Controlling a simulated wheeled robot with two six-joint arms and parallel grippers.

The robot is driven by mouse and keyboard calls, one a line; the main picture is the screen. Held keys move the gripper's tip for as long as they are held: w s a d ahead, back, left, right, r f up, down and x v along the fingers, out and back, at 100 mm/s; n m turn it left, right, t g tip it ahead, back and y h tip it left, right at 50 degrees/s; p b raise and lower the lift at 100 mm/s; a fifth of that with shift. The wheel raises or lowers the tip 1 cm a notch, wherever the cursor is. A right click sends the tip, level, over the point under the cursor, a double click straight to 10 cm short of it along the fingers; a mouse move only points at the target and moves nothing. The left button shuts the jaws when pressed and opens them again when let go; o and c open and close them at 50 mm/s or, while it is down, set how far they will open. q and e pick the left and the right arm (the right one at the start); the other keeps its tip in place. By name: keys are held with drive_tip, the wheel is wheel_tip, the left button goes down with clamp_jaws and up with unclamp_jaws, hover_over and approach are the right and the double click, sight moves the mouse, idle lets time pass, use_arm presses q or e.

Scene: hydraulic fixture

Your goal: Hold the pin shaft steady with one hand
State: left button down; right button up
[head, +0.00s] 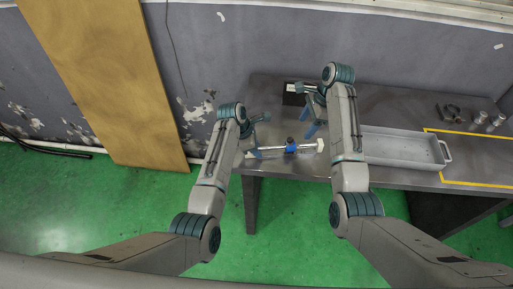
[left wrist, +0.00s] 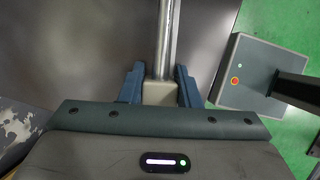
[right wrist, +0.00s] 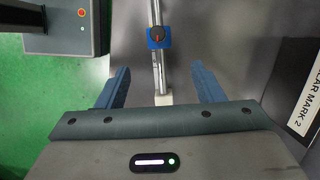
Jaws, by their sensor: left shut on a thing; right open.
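The pin shaft (head: 305,147) is a thin silver rod lying across the front of the table, with a blue clamp-like piece (head: 291,146) around its middle. My left gripper (head: 255,148) is at the shaft's left end. In the left wrist view its blue fingers close on a pale block (left wrist: 160,94) at the end of the silver rod (left wrist: 164,40). My right gripper (head: 310,128) is near the right end. In the right wrist view its fingers are wide apart on either side of the other pale end block (right wrist: 163,99), without touching it; the blue piece (right wrist: 159,38) is farther along.
A grey metal tray (head: 405,163) stands right of my right arm. A dark part (head: 449,112) and small metal cylinders (head: 480,119) lie at the far right, near yellow tape (head: 480,184). A black-and-white labelled item (head: 293,98) is behind the shaft. The table's front edge is close to the shaft.

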use_arm(q)
drive_tip(key=c, duration=1)
unclamp_jaws()
use_arm(e)
drive_tip(key=shift+v, duration=1.05)
use_arm(q)
drive_tip(key=shift+r, duration=0.1)
